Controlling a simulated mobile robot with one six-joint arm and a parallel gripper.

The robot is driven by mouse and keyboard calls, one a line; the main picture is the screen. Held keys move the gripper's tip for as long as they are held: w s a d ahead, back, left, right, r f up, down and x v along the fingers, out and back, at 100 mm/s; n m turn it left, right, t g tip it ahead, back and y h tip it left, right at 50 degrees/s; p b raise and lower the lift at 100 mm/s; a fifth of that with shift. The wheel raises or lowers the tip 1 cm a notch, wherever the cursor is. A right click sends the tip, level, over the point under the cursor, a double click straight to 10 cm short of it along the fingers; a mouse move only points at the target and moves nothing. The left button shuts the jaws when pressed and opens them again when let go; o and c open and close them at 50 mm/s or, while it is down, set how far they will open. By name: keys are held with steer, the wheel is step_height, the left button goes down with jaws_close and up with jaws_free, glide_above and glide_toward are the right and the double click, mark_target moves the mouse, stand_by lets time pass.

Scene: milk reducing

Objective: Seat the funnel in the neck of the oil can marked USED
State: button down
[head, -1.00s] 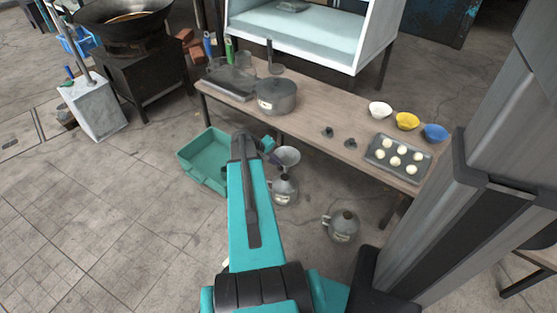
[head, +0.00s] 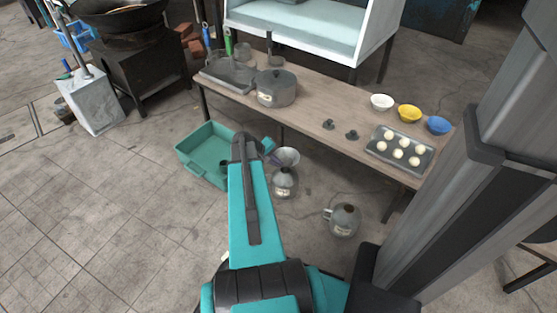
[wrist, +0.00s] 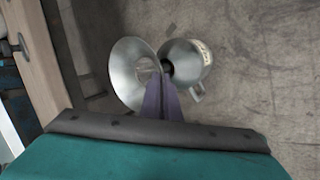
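A grey metal funnel (head: 288,155) shows just above an oil can (head: 284,184) on the floor. My gripper (head: 271,157) is at the funnel's left side. In the wrist view, the purple fingers of my gripper (wrist: 163,98) are close together at the rim of the funnel (wrist: 128,72) and appear shut on it. The oil can (wrist: 190,62) lies right beside the funnel there, its dark neck partly behind the fingers. A second oil can (head: 344,221) stands to the right. The can labels are too small to read.
A long wooden table (head: 308,105) stands behind, with a lidded pot (head: 277,88), bowls and a tray (head: 377,151) of pale balls. A teal bin (head: 199,166) is on the floor left of my gripper. The front left floor is clear.

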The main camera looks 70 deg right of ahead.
steer(key=shift+f+b, duration=0.5)
steer(key=shift+f, duration=1)
steer(key=shift+f, duration=0.35)
steer(key=c, duration=1.9)
jaws_free()
steer(key=shift+c, duration=0.2)
steer(key=p+v, duration=0.4)
steer(key=v, duration=0.9)
steer(key=shift+w+a+r, duration=0.15)
steer(key=shift+r, duration=0.2)
